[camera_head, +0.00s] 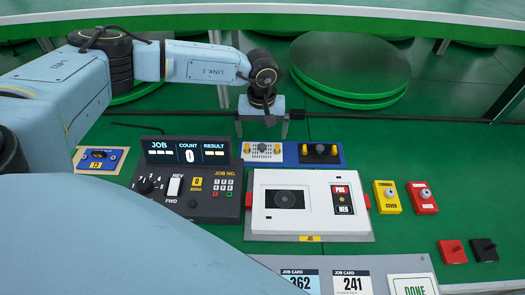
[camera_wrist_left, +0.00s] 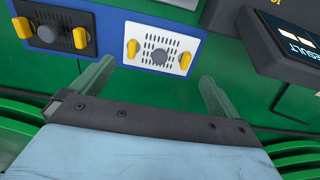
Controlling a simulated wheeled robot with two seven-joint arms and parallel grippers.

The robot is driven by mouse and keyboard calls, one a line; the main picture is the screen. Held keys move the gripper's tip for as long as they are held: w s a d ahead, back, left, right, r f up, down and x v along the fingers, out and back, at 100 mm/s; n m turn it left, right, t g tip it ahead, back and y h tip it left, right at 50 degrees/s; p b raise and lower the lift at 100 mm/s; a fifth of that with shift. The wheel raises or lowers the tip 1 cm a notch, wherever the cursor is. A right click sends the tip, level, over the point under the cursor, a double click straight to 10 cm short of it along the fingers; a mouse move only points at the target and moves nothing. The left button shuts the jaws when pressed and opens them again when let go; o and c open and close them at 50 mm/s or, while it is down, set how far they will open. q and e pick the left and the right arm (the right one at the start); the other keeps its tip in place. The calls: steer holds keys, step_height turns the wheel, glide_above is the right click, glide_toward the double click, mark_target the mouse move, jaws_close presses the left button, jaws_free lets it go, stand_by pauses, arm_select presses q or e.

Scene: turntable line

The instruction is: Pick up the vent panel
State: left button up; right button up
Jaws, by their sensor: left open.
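A white panel (camera_head: 251,156) with rows of small vent holes, a grey round knob and two yellow clips sits on a blue tray (camera_head: 291,161). It also shows in the left wrist view (camera_wrist_left: 143,60). A similar black panel (camera_head: 320,159) with yellow clips lies beside it; it is at upper left in the left wrist view (camera_wrist_left: 35,10). My left gripper (camera_head: 262,130) is open, pointing down just behind the white panel in the head view. In the left wrist view its fingers (camera_wrist_left: 157,75) are apart with nothing between them. My right gripper is not in view.
A black job console (camera_head: 207,206) stands left of a white device (camera_head: 264,221) with red side tabs. Yellow (camera_head: 381,205) and red (camera_head: 414,207) cover blocks are at right. A blue-edged plate (camera_head: 83,167) lies at left. A green turntable (camera_head: 350,65) is behind.

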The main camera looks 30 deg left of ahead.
mark_target(262, 146)
arm_select(q)
steer(key=shift+f, duration=3)
steer(key=c, duration=0.7)
steer(key=shift+r, duration=0.1)
